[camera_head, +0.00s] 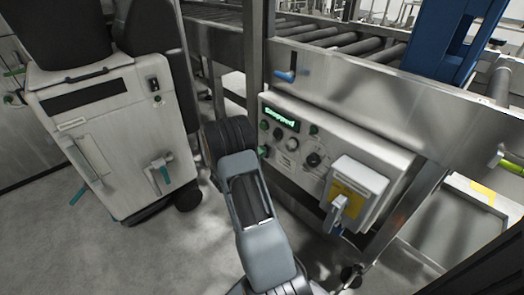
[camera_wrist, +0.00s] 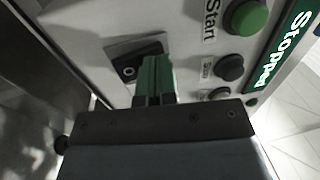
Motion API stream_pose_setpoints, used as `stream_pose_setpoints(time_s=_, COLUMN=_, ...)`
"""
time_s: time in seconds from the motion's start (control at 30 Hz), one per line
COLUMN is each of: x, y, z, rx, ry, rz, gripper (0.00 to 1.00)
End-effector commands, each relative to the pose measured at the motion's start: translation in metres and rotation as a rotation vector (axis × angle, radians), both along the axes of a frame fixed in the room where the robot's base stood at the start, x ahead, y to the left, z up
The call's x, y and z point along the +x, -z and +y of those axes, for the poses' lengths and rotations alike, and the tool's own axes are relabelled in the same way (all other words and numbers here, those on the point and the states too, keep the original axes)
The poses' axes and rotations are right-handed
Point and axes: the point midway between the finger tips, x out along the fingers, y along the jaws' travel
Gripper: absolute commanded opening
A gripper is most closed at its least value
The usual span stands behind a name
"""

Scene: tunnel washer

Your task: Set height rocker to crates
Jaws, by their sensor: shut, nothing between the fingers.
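A grey control panel (camera_head: 330,150) with a lit green "Stopped" display (camera_head: 282,118) is in front of my arm. In the wrist view a black rocker (camera_wrist: 136,62) with a white round mark sits on a light plate of this panel. My gripper's green fingers (camera_wrist: 155,78) are shut and empty. They overlap the rocker's right edge in the picture; I cannot tell whether they touch it. In the head view only a green bit of my gripper (camera_head: 263,151) shows at the panel's left edge, and my arm hides the rest. No label naming height or crates is readable.
In the wrist view a green Start button (camera_wrist: 246,17) and a dark button (camera_wrist: 229,67) are close to the fingers. A grey switch box (camera_head: 355,190) juts from the panel. A grey cabinet (camera_head: 115,135) stands left; a roller conveyor (camera_head: 345,40) runs behind. Floor at lower left is clear.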

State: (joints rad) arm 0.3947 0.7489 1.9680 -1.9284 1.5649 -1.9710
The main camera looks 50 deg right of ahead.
Motion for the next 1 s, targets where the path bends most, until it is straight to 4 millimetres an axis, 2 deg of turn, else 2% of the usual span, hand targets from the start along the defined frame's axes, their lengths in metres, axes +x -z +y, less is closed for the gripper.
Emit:
stream_pose_setpoints(time_s=0.17, x=0.002, y=-0.011, z=0.021, rx=0.0, ry=-0.004, rz=0.003, gripper=0.0)
stream_pose_setpoints(time_s=0.6, x=0.006, y=-0.026, z=0.102, rx=0.0, ry=0.001, rz=0.002, gripper=0.0)
stream_pose_setpoints(time_s=0.8, x=0.007, y=-0.029, z=0.123, rx=0.0, ry=0.003, rz=0.002, gripper=0.0)
stream_pose_setpoints(time_s=1.0, x=0.007, y=-0.03, z=0.131, rx=0.0, ry=0.005, rz=0.0, gripper=0.0)
